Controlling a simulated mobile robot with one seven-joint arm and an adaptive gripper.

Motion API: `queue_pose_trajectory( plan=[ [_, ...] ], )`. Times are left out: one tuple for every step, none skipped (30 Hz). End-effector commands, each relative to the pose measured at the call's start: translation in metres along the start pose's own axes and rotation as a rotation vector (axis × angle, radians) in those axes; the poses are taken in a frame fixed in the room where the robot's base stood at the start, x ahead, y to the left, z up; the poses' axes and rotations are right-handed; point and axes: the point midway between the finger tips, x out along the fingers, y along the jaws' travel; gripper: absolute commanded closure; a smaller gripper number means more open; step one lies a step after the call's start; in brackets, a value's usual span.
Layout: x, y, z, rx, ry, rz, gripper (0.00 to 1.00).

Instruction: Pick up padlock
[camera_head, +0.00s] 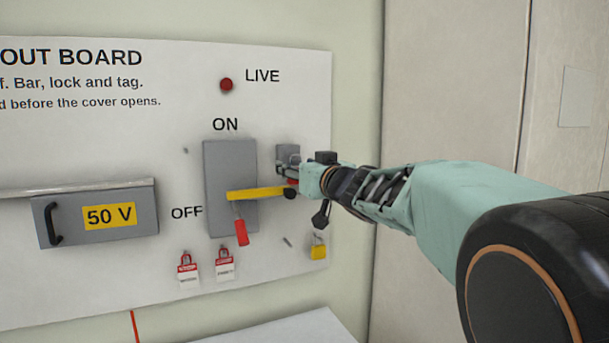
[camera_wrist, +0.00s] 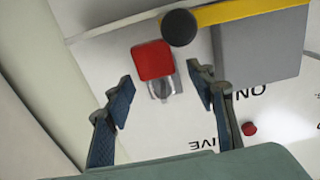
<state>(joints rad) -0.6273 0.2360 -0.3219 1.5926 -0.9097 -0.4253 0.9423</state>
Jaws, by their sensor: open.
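A red padlock (camera_wrist: 152,60) with a grey metal shackle shows in the wrist view, upside down in that picture, just beyond and between my fingertips. My gripper (camera_wrist: 162,84) is open, one finger on each side of the shackle, with visible gaps. In the head view my gripper (camera_head: 308,181) is close to the board, right of the grey switch box. It hides most of the red padlock, of which only a small red patch (camera_head: 292,182) shows. A smaller yellow padlock (camera_head: 318,247) hangs on the board below my gripper.
A yellow bar (camera_head: 255,193) with a black knob (camera_wrist: 179,27) crosses the switch box (camera_head: 222,160), close to the red padlock. A red-handled lever (camera_head: 241,232) hangs below the bar. Two red-and-white tags (camera_head: 225,269) hang lower left. A pale surface (camera_head: 285,332) lies below the board.

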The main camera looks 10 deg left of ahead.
Motion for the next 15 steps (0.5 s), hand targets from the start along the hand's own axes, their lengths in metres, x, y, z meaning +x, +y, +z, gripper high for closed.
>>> queue_pose_trajectory(
  plan=[
    [0.0000, 0.0000, -0.0001, 0.000, 0.000, 0.000, 0.49],
    [0.0000, 0.0000, -0.0001, 0.000, 0.000, 0.000, 0.49],
    [0.0000, 0.0000, -0.0001, 0.000, 0.000, 0.000, 0.49],
    [0.0000, 0.0000, -0.0001, 0.000, 0.000, 0.000, 0.50],
    [0.0000, 0.0000, -0.0001, 0.000, 0.000, 0.000, 0.54],
    [0.0000, 0.0000, -0.0001, 0.000, 0.000, 0.000, 0.58],
    [0.0000, 0.0000, -0.0001, 0.000, 0.000, 0.000, 0.61],
    [0.0000, 0.0000, -0.0001, 0.000, 0.000, 0.000, 0.65],
    [0.0000, 0.0000, -0.0001, 0.000, 0.000, 0.000, 0.69],
    [0.0000, 0.0000, -0.0001, 0.000, 0.000, 0.000, 0.72],
    [0.0000, 0.0000, -0.0001, 0.000, 0.000, 0.000, 0.76],
    [0.0000, 0.0000, -0.0001, 0.000, 0.000, 0.000, 0.80],
    [0.0000, 0.0000, -0.0001, 0.000, 0.000, 0.000, 0.83],
    [0.0000, 0.0000, -0.0001, 0.000, 0.000, 0.000, 0.87],
    [0.0000, 0.0000, -0.0001, 0.000, 0.000, 0.000, 0.91]
  ],
)
